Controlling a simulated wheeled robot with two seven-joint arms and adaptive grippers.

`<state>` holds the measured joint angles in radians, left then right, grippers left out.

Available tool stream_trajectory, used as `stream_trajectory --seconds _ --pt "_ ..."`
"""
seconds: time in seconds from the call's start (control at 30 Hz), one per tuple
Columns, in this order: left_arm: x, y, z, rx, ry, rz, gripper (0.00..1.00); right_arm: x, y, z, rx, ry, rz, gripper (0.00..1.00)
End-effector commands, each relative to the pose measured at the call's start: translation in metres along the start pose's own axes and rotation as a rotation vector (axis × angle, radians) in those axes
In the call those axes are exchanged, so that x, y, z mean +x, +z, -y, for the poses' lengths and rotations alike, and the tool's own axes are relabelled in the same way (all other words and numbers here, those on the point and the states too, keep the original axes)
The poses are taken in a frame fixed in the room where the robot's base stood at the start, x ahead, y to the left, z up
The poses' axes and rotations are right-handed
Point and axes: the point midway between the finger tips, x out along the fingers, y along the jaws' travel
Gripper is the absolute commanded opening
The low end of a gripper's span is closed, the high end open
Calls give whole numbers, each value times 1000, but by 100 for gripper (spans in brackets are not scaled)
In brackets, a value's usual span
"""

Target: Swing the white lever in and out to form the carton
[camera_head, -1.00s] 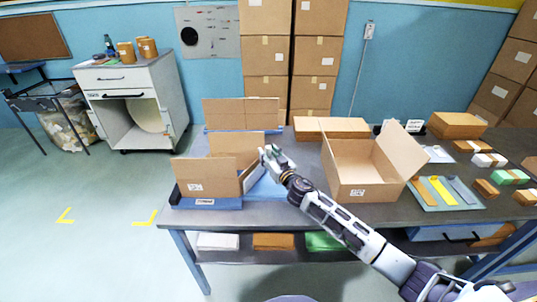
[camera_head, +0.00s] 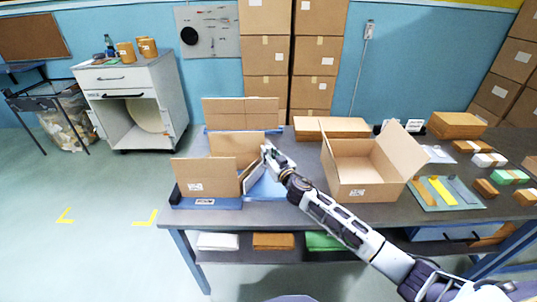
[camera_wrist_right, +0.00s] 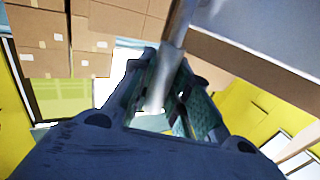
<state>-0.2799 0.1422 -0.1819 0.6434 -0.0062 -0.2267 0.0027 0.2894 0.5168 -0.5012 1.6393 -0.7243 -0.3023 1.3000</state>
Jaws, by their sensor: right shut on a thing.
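The carton (camera_head: 205,177) stands part-formed, its brown panels upright on a blue forming fixture (camera_head: 207,203) at the left of the table. My right gripper (camera_head: 268,152) reaches in at the carton's right side. In the right wrist view its fingers (camera_wrist_right: 165,100) are shut on the pale bar of the white lever (camera_wrist_right: 170,62). In the head view the gripper hides most of the lever. My left gripper is not in view.
An open brown box (camera_head: 358,178) stands right of the gripper on the grey table. Flat cartons (camera_head: 240,112) stand behind the fixture. A mat with coloured strips (camera_head: 440,192) and small packs lie at the right. The table front between fixture and box is partly clear.

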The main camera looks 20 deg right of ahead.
Motion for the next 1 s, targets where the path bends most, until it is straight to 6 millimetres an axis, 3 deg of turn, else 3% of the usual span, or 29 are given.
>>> stream_trajectory --seconds 0.27,0.8,0.83,1.0 --pt "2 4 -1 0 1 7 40 7 0 3 3 1 0 0" --pt "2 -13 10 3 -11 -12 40 18 0 7 1 0 -1 0" --pt "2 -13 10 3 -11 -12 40 18 0 7 1 -1 -1 19" --pt "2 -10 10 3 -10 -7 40 18 0 7 0 0 -1 41"
